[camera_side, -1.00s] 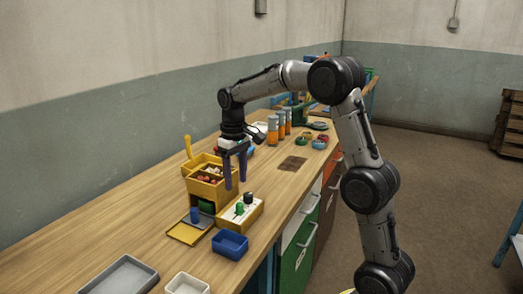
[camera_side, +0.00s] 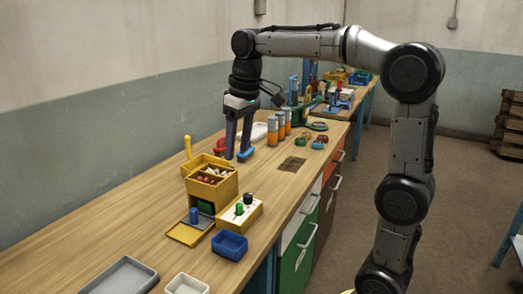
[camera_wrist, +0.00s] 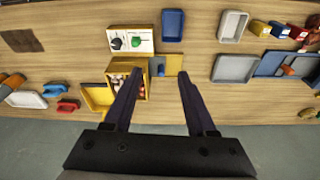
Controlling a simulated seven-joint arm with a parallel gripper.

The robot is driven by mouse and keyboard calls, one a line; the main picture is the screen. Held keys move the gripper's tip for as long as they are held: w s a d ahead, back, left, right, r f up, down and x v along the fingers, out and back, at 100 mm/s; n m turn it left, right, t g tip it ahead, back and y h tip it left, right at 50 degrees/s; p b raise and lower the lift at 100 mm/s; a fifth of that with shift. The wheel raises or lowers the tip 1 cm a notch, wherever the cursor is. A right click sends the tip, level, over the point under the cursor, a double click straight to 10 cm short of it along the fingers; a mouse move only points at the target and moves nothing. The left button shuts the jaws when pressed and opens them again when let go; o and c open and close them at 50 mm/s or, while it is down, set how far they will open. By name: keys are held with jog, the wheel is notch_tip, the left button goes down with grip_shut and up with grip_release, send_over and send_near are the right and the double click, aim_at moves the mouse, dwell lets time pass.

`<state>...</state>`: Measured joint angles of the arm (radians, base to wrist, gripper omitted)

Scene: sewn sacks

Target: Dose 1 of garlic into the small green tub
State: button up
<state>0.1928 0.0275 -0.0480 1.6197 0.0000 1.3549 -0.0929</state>
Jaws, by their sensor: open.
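A yellow dispenser box (camera_side: 224,191) stands on the bench, with divided compartments of small reddish and pale pieces (camera_side: 211,174) on top. I cannot tell which pieces are garlic. A small green thing (camera_side: 206,207), perhaps the green tub, is partly hidden in the box's low opening. A control box (camera_side: 250,214) with a green and a black knob stands beside the dispenser; it also shows in the wrist view (camera_wrist: 146,46). My gripper (camera_side: 237,156) is open and empty, above the bench. In the wrist view, the left finger overlaps the dispenser (camera_wrist: 139,86).
A blue bin (camera_side: 230,245), a grey tray (camera_side: 118,277) and a white tray (camera_side: 187,284) lie towards the front. A blue peg (camera_side: 194,215) stands by a yellow plate (camera_side: 183,235). Orange-banded jars (camera_side: 272,131) stand farther back. A yellow handle (camera_side: 187,147) rises behind the dispenser.

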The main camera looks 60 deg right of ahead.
jog(key=s+a+r+n+t, duration=0.1)
jog(key=s+a, duration=0.3)
jog(key=s, duration=0.4)
jog(key=shift+s+a+r+t, duration=0.2)
jog(key=shift+a+r+t, duration=0.1)
jog(key=shift+r, duration=0.2)
jog(key=m+g, duration=0.2)
jog(key=g, duration=0.2)
send_over(239, 204)
notch_tip(239, 204, down, 11)
notch_tip(239, 204, down, 14)
jog(key=shift+r, duration=0.2)
grip_shut()
